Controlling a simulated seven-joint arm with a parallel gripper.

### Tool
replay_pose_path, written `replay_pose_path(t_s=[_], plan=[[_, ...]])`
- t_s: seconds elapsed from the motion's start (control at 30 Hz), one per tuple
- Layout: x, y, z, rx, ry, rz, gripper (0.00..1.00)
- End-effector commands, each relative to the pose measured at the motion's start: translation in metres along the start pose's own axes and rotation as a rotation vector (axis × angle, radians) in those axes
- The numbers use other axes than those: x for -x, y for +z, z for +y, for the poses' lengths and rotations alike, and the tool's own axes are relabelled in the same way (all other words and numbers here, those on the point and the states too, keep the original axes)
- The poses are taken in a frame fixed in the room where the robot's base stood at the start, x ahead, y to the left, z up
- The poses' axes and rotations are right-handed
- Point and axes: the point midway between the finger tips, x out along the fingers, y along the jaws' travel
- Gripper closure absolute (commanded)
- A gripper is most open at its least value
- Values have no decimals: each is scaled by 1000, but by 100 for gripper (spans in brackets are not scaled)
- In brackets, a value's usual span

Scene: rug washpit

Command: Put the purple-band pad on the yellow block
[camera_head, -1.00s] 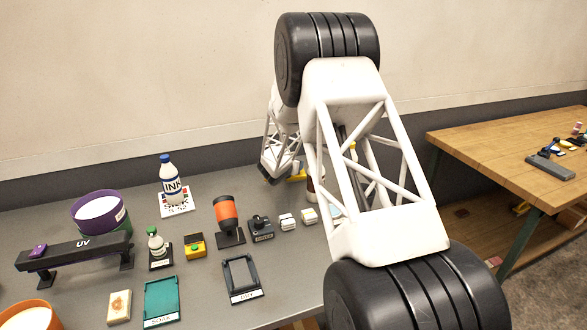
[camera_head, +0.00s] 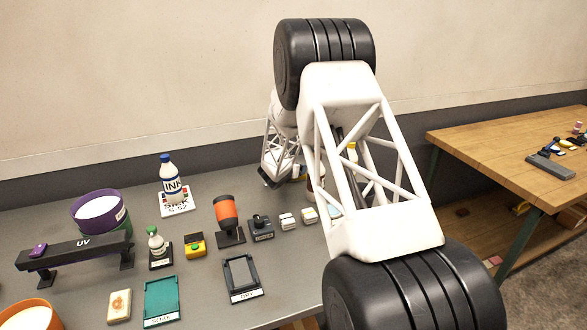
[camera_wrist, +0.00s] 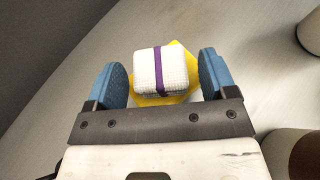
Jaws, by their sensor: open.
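The purple-band pad (camera_wrist: 145,73) is a small white, textured pad with a purple band around its middle. In the wrist view it overlaps the yellow block (camera_wrist: 150,101), whose yellow edges show around it. It appears to lie on the block, slightly turned against it; the contact itself is hidden. My gripper (camera_wrist: 160,78) is open, with one blue finger on each side of the pad and a visible gap on both sides. In the head view my arm hides the pad and most of the block area.
Other pads (camera_head: 287,221) lie near the stamp (camera_head: 261,228) on the grey table. A wooden table (camera_head: 500,150) is at right.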

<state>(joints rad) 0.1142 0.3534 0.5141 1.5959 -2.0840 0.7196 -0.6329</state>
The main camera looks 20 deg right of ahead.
Motion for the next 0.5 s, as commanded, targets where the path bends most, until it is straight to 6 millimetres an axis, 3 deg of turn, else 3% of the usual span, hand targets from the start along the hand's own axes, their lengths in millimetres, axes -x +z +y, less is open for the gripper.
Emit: replay_pose_path(t_s=[0.27, 0.5], plan=[[2, 3, 0, 0, 0, 0, 22], [19, 4, 0, 0, 1, -1, 22]])
